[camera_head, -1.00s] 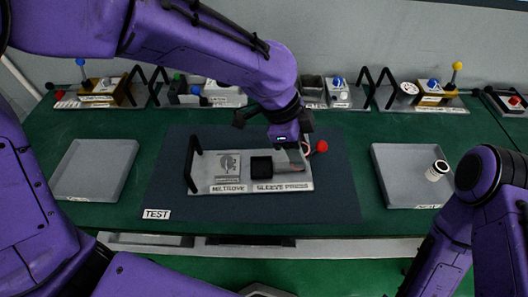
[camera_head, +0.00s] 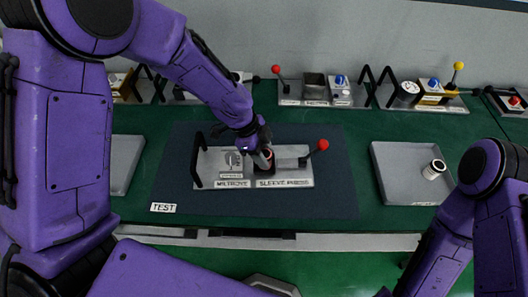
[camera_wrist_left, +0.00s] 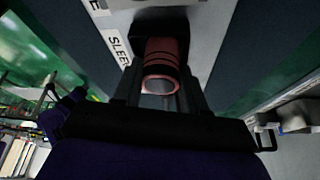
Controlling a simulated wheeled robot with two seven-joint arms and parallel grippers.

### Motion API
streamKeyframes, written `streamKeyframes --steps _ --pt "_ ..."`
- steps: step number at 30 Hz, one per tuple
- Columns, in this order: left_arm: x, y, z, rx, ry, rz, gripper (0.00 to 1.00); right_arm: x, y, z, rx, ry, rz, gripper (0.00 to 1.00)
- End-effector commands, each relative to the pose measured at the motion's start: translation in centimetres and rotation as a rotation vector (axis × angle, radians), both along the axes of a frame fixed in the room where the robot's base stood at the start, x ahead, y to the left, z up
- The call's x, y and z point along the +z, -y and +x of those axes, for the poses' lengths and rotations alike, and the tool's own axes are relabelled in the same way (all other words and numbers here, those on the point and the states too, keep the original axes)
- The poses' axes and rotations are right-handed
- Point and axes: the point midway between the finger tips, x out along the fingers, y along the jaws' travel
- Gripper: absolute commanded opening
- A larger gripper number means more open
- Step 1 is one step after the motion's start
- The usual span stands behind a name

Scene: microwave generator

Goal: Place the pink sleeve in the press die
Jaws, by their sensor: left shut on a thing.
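The pink sleeve (camera_wrist_left: 162,52) shows in the left wrist view as a dull red-pink ring-ended cylinder with dark bands. My left gripper (camera_head: 266,158) is shut on it, with a finger on each side. In the head view a bit of the sleeve (camera_head: 268,154) shows by the fingertips. The black press die (camera_head: 263,171) on the sleeve press is directly at the gripper, partly hidden by it. In the left wrist view the sleeve's far end meets the dark die (camera_wrist_left: 160,20); I cannot tell how deep it sits. My right gripper is out of view.
The sleeve press plate (camera_head: 215,172) has a black handle on its left and a red-knobbed lever (camera_head: 323,145) on its right. A grey tray (camera_head: 390,185) at the right holds a white and black cylinder (camera_head: 434,169). Other fixtures line the back. The mat's front is clear.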

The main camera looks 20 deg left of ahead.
Motion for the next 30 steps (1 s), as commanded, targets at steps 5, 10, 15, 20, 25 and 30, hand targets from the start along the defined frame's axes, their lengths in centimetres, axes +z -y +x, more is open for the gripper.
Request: streamKeyframes --steps 5,10,15,20,25,30 --pt "-0.1 0.0 0.0 0.0 0.0 0.0 0.67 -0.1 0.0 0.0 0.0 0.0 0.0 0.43" --pt "-0.1 0.0 0.0 0.0 0.0 0.0 0.67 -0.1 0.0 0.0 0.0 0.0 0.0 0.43" --pt "0.9 -0.3 0.1 0.0 0.005 -0.002 0.67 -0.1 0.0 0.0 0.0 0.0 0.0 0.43" --pt "4.3 -1.7 0.1 0.001 0.007 -0.002 0.67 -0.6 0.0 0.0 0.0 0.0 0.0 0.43" --pt "8.3 -3.4 -0.1 0.0 0.005 -0.002 0.67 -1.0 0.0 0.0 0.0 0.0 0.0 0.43" --pt "10.6 -4.3 -0.2 0.0 0.0 -0.001 0.67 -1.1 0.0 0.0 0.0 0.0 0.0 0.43"
